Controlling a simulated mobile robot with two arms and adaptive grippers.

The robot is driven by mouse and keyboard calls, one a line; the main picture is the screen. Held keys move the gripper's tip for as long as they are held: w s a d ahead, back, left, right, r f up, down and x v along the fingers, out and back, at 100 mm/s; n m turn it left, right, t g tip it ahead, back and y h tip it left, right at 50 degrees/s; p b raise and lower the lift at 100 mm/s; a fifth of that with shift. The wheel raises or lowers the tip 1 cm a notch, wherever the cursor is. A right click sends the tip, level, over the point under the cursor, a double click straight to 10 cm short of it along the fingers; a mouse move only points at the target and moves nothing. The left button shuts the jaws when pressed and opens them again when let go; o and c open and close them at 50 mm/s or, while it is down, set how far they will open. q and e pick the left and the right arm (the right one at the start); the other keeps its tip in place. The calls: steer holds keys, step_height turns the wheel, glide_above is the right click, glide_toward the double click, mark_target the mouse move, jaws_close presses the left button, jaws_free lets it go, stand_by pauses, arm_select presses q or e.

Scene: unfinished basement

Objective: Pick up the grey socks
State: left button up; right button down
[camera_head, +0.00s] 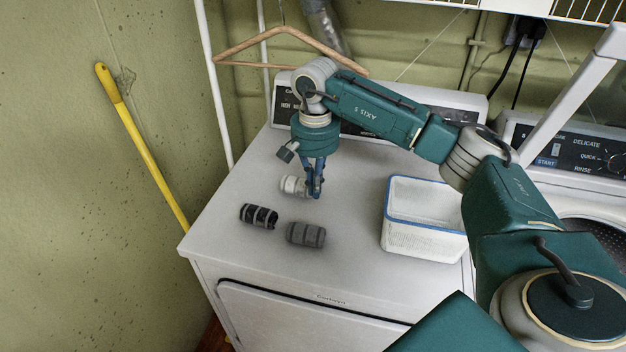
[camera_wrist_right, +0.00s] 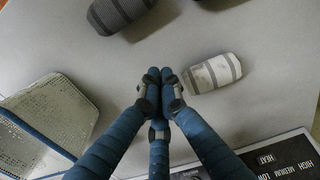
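The grey socks (camera_head: 305,235) are a dark grey striped roll lying on the white dryer top, near its front edge. They also show at the top left of the right wrist view (camera_wrist_right: 118,12), partly cut off. My right gripper (camera_head: 316,192) points down behind them, beside the white socks (camera_head: 293,185). In the right wrist view its fingertips (camera_wrist_right: 160,78) are together with nothing between them, apart from the white socks (camera_wrist_right: 213,73). My left gripper is not in view.
Black striped socks (camera_head: 258,216) lie left of the grey ones. A white basket with a blue rim (camera_head: 425,221) stands to the right. A control panel (camera_head: 465,117) rises at the back, and a wooden hanger (camera_head: 290,64) hangs behind.

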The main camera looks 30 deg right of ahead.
mark_target(311, 216)
step_height(311, 216, down, 6)
steer(key=shift+r+p, duration=0.2)
steer(key=shift+p, duration=0.6)
steer(key=s+a+p, duration=0.2)
steer(key=shift+a, duration=0.3)
steer(key=shift+s+a, duration=0.25)
steer(key=shift+s, duration=0.05)
steer(key=shift+f, duration=0.1)
steer(key=shift+f, duration=0.1)
